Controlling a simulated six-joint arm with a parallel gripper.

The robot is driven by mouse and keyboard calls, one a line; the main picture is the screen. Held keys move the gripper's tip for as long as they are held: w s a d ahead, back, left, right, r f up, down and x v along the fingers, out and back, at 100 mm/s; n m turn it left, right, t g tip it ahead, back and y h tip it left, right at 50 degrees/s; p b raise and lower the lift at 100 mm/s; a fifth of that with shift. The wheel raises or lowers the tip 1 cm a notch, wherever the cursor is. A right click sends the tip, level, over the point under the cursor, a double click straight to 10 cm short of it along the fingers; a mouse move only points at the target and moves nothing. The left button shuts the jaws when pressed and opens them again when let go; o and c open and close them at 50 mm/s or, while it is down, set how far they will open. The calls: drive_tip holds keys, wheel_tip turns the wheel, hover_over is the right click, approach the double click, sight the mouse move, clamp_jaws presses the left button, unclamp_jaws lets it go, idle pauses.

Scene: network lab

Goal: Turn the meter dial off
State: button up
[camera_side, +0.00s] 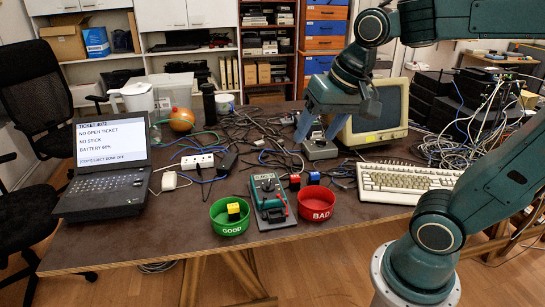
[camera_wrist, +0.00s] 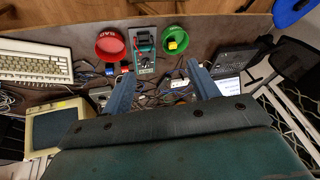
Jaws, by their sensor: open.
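The green meter (camera_side: 268,192) lies on a grey board on the table, between the green GOOD bowl (camera_side: 230,217) and the red BAD bowl (camera_side: 316,203). The meter also shows at the top of the wrist view (camera_wrist: 144,45). Its dial is too small to read. A yellow block (camera_side: 234,211) sits in the green bowl. My gripper (camera_side: 318,130) is open and empty, above the table behind and to the right of the meter, near a small grey box (camera_side: 320,150). In the wrist view its two fingers (camera_wrist: 165,90) are spread apart, clear of the meter.
A laptop (camera_side: 104,165) stands at the left; its screen text includes "NO OPEN TICKET" and "BATTERY 60%". A keyboard (camera_side: 405,183) and a monitor (camera_side: 378,112) stand at the right. A power strip (camera_side: 197,161) and tangled cables cover the middle. The table's front left is clear.

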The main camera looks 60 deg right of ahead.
drive_tip(key=w+d+f+m+g, duration=0.1)
drive_tip(key=w+d+m, duration=0.3)
drive_tip(key=w+m, duration=0.4)
drive_tip(key=m+g, duration=0.4)
drive_tip(key=m, duration=1.3)
hover_over(270, 183)
wheel_tip(270, 183, down, 17)
drive_tip(key=shift+w+d+f, duration=0.1)
drive_tip(key=shift+w+f, duration=0.05)
drive_tip(key=shift+f, duration=0.05)
drive_tip(key=shift+f, duration=0.1)
wheel_tip(270, 183, down, 14)
drive_tip(key=shift+r, duration=0.25)
drive_tip(key=c, duration=1)
